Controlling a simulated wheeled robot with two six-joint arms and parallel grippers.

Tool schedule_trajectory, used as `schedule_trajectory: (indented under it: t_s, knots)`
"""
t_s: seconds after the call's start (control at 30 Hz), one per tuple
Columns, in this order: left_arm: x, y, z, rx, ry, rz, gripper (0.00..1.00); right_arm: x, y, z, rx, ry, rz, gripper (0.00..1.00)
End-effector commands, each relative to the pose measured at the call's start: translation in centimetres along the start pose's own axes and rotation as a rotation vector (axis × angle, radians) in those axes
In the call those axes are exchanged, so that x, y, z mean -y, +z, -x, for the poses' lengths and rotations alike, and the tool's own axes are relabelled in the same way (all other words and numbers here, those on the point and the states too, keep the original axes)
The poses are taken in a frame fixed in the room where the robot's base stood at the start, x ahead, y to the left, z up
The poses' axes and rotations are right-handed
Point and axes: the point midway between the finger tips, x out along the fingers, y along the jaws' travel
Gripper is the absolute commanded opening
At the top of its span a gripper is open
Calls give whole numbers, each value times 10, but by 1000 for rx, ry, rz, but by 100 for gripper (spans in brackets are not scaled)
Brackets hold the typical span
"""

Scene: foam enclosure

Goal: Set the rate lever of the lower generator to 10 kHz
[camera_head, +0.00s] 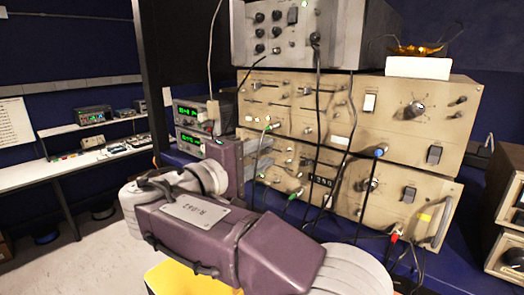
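The lower generator (421,204) is the lower of two stacked beige units with knobs, sockets, cables and a small dark number display (322,181). My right arm comes in from the bottom and reaches to its left end. My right gripper (260,157) is in front of the left part of the lower front panel, its grey fingers pointing right. The fingers look apart, one above the other, with nothing clearly seen between them. The rate lever cannot be made out; the gripper and arm cover that part of the panel. My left gripper is not in view.
The upper beige generator (387,107) and a grey unit (285,30) are stacked above. Cables hang across the fronts. Small units with green displays (191,114) stand at left. A white bench (95,160) is at far left, beige equipment (507,240) at right.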

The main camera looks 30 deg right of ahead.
Motion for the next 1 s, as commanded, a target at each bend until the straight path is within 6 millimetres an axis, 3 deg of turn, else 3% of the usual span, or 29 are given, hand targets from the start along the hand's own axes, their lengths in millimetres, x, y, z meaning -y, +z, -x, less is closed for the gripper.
schedule_trajectory:
  t_s: [0.07, 0.2, 1.0]
  knots:
    - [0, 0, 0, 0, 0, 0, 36, 0, 0, 0, 0, 0, 0, 32]
    - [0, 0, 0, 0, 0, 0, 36, 0, 0, 0, 0, 0, 0, 0]
    - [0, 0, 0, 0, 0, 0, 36, -2, 1, 0, 2, 4, -2, 0]
